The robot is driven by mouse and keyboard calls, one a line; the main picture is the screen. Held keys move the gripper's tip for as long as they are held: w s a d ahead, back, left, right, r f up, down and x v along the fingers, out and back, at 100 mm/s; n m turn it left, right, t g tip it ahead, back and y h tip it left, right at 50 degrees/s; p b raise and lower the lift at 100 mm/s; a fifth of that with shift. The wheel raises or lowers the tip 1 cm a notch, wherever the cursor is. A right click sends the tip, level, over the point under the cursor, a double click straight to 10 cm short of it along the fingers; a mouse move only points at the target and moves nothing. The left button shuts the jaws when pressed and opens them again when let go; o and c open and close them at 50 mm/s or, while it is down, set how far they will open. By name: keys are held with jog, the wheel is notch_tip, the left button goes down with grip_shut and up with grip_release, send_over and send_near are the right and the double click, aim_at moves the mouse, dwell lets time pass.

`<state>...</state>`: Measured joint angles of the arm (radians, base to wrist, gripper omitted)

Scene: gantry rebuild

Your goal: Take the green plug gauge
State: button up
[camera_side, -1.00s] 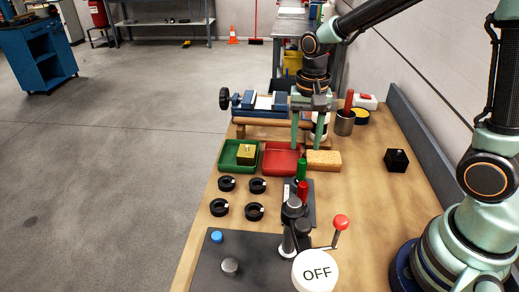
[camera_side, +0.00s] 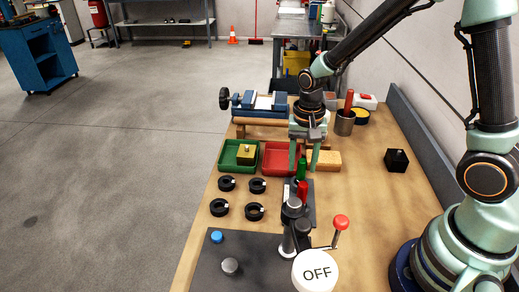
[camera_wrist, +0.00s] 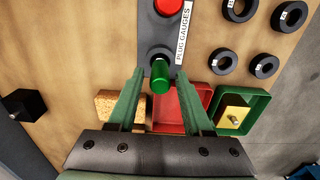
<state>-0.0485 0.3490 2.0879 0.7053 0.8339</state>
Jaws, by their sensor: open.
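The green plug gauge (camera_side: 301,169) stands upright in a dark holder strip (camera_side: 313,209) on the bench. A red plug gauge (camera_side: 302,190) stands in front of it in the same strip. My gripper (camera_side: 302,173) is open, its two fingers pointing down. In the wrist view the green plug gauge (camera_wrist: 160,80) shows in the gap between the fingertips (camera_wrist: 160,74), with space on both sides. I cannot tell exactly how deep the fingers reach beside it. The wrist view also shows the red plug gauge (camera_wrist: 168,6) and a PLUG GAUGES label (camera_wrist: 184,33).
A red tray (camera_side: 270,166) and a sponge-like block (camera_side: 326,161) lie just behind. A green tray (camera_side: 226,161) holds a yellow block (camera_side: 246,156). Several black rings (camera_side: 227,184) lie to the left. A red-knobbed lever (camera_side: 341,222) and an OFF disc (camera_side: 316,272) are in front.

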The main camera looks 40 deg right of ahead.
grip_shut()
jog(key=shift+r, duration=3.75)
